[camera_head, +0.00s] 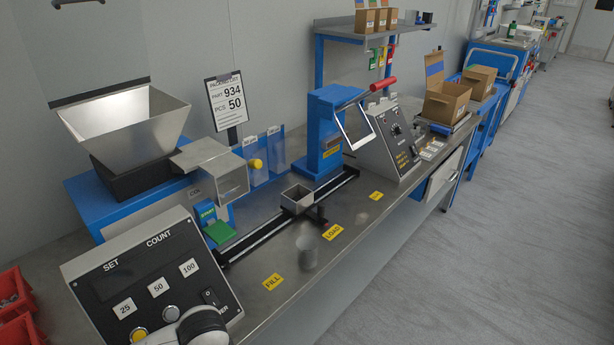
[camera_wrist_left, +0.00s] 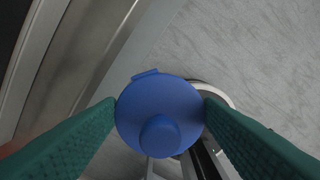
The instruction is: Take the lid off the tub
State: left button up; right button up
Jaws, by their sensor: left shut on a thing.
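A round blue lid (camera_wrist_left: 160,105) with a raised knob and a small tab fills the middle of the left wrist view. My left gripper (camera_wrist_left: 160,112) is shut on it, with a green pad against each side. A pale curved rim (camera_wrist_left: 226,93) shows partly behind the lid; I cannot tell whether it belongs to the tub. My right gripper is not in view.
The bench (camera_head: 375,232) holds a count panel (camera_head: 150,280), a metal hopper (camera_head: 130,120), a rail with a small square cup (camera_head: 297,198), and a blue press (camera_head: 325,130). Cardboard boxes (camera_head: 445,103) stand farther back. The floor (camera_head: 470,255) on the right is clear.

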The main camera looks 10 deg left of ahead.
aim_at(308, 246)
jog(key=i+l, duration=1.4)
jog(key=l, duration=0.25)
